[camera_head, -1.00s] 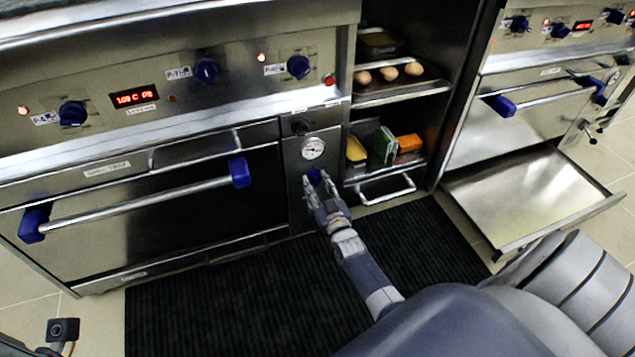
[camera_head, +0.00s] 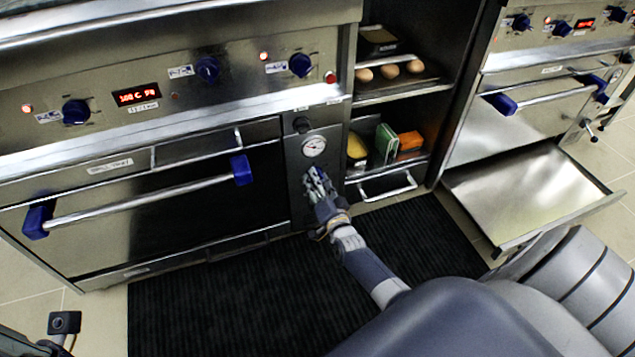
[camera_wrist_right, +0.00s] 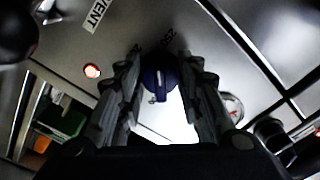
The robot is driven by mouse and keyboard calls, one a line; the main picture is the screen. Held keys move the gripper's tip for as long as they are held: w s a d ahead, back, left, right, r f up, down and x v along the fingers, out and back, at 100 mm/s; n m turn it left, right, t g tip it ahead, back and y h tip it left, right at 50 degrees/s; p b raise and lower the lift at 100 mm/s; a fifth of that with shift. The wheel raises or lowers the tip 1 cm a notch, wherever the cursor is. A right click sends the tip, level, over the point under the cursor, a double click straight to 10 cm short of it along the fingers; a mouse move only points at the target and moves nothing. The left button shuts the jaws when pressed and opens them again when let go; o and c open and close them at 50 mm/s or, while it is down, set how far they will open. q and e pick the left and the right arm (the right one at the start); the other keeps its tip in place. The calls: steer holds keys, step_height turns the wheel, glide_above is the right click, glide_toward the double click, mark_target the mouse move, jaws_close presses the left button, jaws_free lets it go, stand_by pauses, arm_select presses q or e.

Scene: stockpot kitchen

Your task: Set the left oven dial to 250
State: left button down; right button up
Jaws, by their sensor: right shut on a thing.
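The left oven dial is a blue knob (camera_wrist_right: 157,77) with a pale line on its face, seen in the right wrist view. A printed mark that reads like 250 (camera_wrist_right: 167,41) is just above it. I cannot tell exactly which number the line points to. My right gripper (camera_wrist_right: 160,85) is shut on the dial, one finger on each side. In the head view my right gripper (camera_head: 317,182) is at the narrow panel below the round gauge (camera_head: 314,146) and largely hides the dial.
The left oven door handle (camera_head: 145,195) projects left of the panel. A shelf with eggs (camera_head: 390,71) and boxes (camera_head: 386,143) is to the right, with a metal handle (camera_head: 385,190) below. A dark mat (camera_head: 220,300) covers the floor.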

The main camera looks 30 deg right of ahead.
steer(key=shift+m, duration=1.3)
steer(key=o, duration=1.1)
steer(key=shift+c, duration=0.2)
steer(key=v, duration=1.2)
